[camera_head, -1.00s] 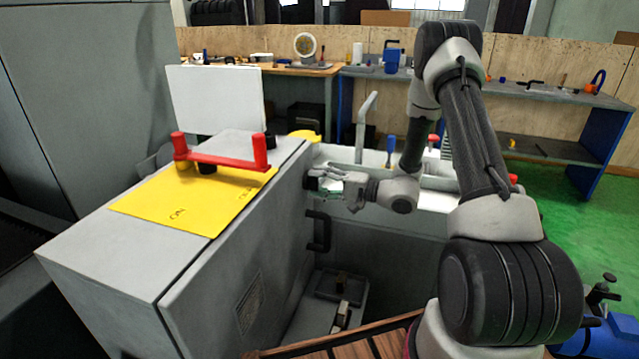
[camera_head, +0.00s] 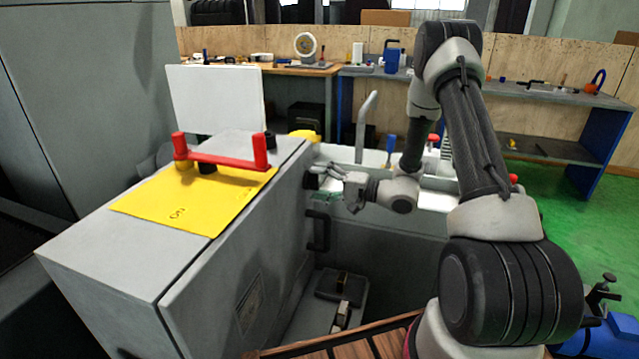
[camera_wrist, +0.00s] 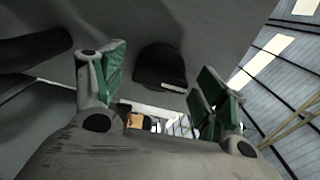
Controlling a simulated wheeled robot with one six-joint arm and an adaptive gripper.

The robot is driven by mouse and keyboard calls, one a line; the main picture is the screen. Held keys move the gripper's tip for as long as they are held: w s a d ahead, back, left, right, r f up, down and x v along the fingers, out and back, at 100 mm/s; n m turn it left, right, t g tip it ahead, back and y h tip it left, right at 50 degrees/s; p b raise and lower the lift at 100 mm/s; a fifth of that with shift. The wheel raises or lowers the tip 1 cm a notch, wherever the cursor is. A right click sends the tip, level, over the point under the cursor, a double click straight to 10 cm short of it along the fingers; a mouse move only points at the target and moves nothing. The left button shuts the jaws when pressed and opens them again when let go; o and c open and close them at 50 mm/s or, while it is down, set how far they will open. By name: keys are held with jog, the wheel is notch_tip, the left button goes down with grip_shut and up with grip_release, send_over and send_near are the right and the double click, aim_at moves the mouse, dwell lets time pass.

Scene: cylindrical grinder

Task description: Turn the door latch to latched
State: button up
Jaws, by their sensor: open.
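The door latch looks like the black rounded knob (camera_wrist: 160,68) with a small white mark, on the grey panel ahead in the wrist view. In the head view, a small dark piece (camera_head: 311,179) on the side face of the grey cabinet appears to be the same knob. My gripper (camera_head: 328,182) is beside that face, just right of the knob. In the wrist view, my gripper (camera_wrist: 163,85) is open, its green-padded fingers on either side of the knob with gaps. Nothing is held. Whether the latch is turned cannot be told.
A black pull handle (camera_head: 318,231) sits on the cabinet side below my gripper. A red handle (camera_head: 218,158) and a yellow plate (camera_head: 200,205) are on top of the cabinet. A bent grey pipe (camera_head: 364,125) stands behind my gripper.

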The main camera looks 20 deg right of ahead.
jog(key=v, duration=1.2)
